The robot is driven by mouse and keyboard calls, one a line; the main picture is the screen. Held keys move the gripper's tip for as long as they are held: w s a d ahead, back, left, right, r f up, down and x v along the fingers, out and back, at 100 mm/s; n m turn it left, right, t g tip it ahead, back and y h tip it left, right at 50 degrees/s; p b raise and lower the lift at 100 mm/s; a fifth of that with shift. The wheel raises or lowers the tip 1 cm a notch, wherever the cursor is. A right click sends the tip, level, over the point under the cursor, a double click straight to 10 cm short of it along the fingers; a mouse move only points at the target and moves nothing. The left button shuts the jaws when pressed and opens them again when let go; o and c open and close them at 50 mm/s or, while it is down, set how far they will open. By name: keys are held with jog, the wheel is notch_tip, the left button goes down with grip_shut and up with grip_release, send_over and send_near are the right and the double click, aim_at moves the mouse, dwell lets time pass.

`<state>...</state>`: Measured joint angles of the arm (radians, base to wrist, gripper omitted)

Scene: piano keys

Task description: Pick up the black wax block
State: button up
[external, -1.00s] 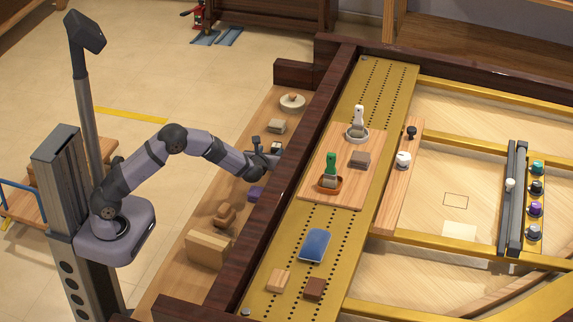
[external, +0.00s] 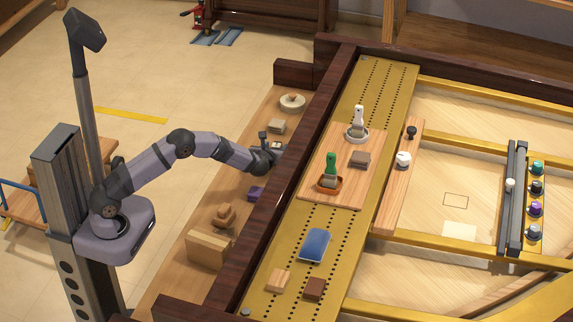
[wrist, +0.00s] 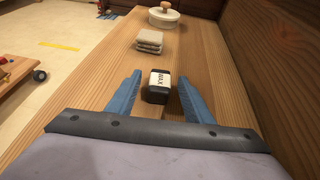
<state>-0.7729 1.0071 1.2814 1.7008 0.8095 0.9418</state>
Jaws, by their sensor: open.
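The black wax block (wrist: 158,95) stands on the wooden shelf, with a pale label reading WAX on its face. In the wrist view it sits between the two blue fingers of my gripper (wrist: 159,78), with a visible gap on each side. The fingers are open and hold nothing. In the external view my gripper (external: 276,149) is low over the shelf beside the dark rail, and the block is largely hidden there.
Folded cloths (wrist: 149,41) and a round lidded pot (wrist: 164,17) stand farther along the shelf (external: 177,284). A purple block (external: 256,194) and wooden blocks (external: 209,249) lie nearer. The tall dark rail (external: 300,170) borders the shelf's right side.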

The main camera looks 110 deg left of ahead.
aim_at(275, 147)
jog(key=shift+a, duration=0.2)
jog(key=shift+c, duration=0.6)
jog(key=c, duration=1)
jog(key=shift+r, duration=0.1)
notch_tip(275, 147, up, 10)
jog(key=shift+f+p, duration=0.1)
jog(key=shift+p, duration=0.35)
